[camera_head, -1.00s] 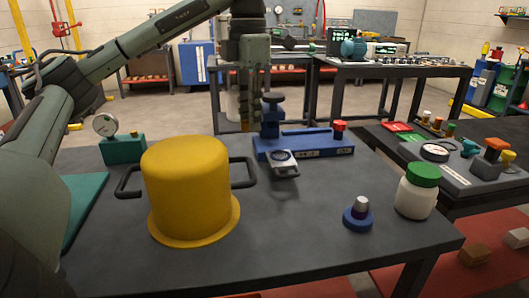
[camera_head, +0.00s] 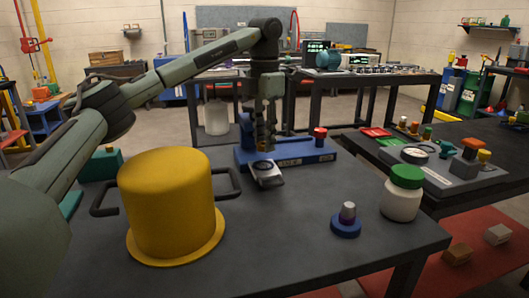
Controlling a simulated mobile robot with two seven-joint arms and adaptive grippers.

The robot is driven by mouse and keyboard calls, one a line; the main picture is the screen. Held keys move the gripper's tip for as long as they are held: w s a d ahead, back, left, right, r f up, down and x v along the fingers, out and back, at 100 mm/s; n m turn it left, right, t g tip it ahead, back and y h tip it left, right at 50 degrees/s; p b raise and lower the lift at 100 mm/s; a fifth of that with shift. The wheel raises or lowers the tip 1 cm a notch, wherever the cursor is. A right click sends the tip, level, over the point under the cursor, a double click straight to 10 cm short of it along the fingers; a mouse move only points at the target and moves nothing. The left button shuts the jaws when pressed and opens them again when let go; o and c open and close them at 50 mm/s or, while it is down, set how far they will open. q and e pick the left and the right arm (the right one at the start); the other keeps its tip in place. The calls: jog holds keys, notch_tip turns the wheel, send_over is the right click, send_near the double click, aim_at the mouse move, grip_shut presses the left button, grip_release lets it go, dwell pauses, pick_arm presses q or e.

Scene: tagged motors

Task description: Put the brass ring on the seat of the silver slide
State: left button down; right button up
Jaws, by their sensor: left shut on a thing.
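My left gripper (camera_head: 265,138) reaches down over the blue fixture (camera_head: 305,157). It is shut on the brass ring (camera_head: 264,148), of which only a small brass-coloured bit shows at the fingertips. The silver slide (camera_head: 266,180) sticks out from the front of the fixture. The round seat (camera_head: 263,168) on its top is just below the fingertips. I cannot tell whether the ring touches the seat. The fingers hide most of the ring. My right gripper is not in view.
A big yellow cover (camera_head: 170,205) with black handles stands left of the slide. A blue-based silver knob (camera_head: 347,220) and a green-lidded white jar (camera_head: 402,195) stand to the right. The fixture has a red knob (camera_head: 320,134). The table's middle front is clear.

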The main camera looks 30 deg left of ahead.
aim_at(265, 165)
pick_arm(q)
jog(key=shift+f, duration=2)
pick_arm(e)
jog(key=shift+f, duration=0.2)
pick_arm(q)
jog(key=shift+f, duration=0.15)
jog(key=c, duration=1.2)
grip_release()
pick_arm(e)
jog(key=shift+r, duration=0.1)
pick_arm(q)
jog(key=shift+r+p, duration=0.65)
jog(key=shift+r, duration=5.5)
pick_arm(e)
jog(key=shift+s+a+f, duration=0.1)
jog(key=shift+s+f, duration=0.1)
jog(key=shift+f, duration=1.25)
